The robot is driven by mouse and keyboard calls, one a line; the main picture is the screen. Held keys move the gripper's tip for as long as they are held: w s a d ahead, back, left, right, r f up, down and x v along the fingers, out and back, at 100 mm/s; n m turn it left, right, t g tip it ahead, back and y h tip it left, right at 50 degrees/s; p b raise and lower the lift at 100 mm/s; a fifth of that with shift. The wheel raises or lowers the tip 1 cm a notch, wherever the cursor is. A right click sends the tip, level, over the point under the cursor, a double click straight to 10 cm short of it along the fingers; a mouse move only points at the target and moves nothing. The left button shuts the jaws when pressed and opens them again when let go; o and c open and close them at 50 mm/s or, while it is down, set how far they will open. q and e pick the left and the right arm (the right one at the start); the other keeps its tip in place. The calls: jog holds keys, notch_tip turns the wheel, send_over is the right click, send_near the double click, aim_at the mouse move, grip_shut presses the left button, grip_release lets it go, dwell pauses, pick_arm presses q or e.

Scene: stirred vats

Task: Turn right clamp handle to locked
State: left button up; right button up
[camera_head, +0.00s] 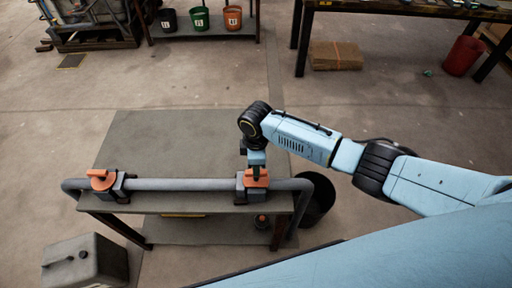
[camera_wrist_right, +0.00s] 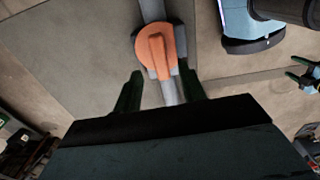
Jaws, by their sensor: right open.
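The right clamp (camera_head: 256,196) sits on a grey pipe (camera_head: 180,184) that runs along the near edge of a grey table. Its orange handle (camera_head: 257,179) also shows in the right wrist view (camera_wrist_right: 158,52), with its raised bar running roughly along the pipe. My right gripper (camera_wrist_right: 160,90) is open, its two dark fingers apart on either side of the pipe line, just short of the handle. In the head view my right wrist hangs over this clamp and partly hides it. At the right edge of the wrist view, what looks like my left gripper (camera_wrist_right: 303,76) shows small.
The left clamp handle (camera_head: 102,180) is on the same pipe. The table top (camera_head: 175,145) behind the pipe is bare. A black bin (camera_head: 318,200) stands at the table's right side, and a grey box (camera_head: 84,262) on the floor at front left.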

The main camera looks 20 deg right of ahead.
notch_tip(320, 180, up, 7)
jog(key=shift+p, duration=0.3)
dwell(0.4)
